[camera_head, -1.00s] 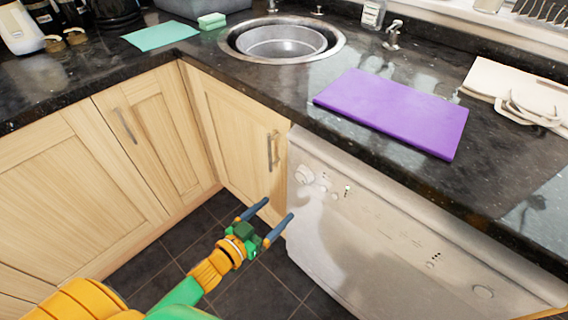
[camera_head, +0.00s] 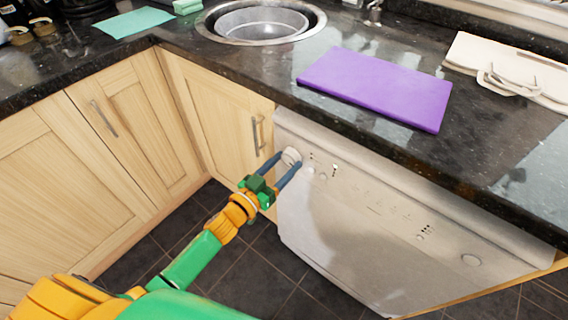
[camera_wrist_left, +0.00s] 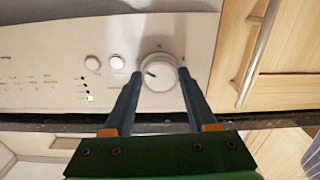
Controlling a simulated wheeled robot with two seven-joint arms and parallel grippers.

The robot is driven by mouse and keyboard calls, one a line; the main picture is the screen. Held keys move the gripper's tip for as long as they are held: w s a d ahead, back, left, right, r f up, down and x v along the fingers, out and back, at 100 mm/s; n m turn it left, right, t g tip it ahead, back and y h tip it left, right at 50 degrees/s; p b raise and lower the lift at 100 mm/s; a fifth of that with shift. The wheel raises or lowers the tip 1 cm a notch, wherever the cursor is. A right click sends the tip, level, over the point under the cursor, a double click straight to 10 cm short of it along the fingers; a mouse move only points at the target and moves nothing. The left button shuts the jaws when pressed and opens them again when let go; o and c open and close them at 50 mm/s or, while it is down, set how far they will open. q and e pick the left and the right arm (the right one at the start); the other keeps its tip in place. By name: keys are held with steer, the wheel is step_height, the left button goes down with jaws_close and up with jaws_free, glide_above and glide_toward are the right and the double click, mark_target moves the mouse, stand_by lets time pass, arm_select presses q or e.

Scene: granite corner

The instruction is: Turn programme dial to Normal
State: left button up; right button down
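The programme dial (camera_head: 291,156) is a round white knob at the left end of the white dishwasher's (camera_head: 365,215) control panel. In the left wrist view the dial (camera_wrist_left: 158,73) shows a dark pointer mark on its face. My left gripper (camera_head: 285,161) is at the dial, its two blue fingers apart, one on each side of it. In the left wrist view the fingers (camera_wrist_left: 158,76) straddle the dial; the right finger looks very near its edge, and I cannot tell whether either touches. The labels are too small to read. My right gripper is not in view.
A cupboard handle (camera_head: 257,136) is just left of the gripper. Above is the granite worktop with a purple board (camera_head: 376,86) and a sink (camera_head: 262,20). The floor (camera_head: 250,275) is clear.

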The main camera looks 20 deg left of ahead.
arm_select(q)
steer(key=c, duration=0.4)
steer(key=shift+m, duration=1.3)
steer(key=m, duration=0.3)
steer(key=shift+m, duration=0.3)
steer(key=m, duration=0.5)
steer(key=shift+m, duration=0.4)
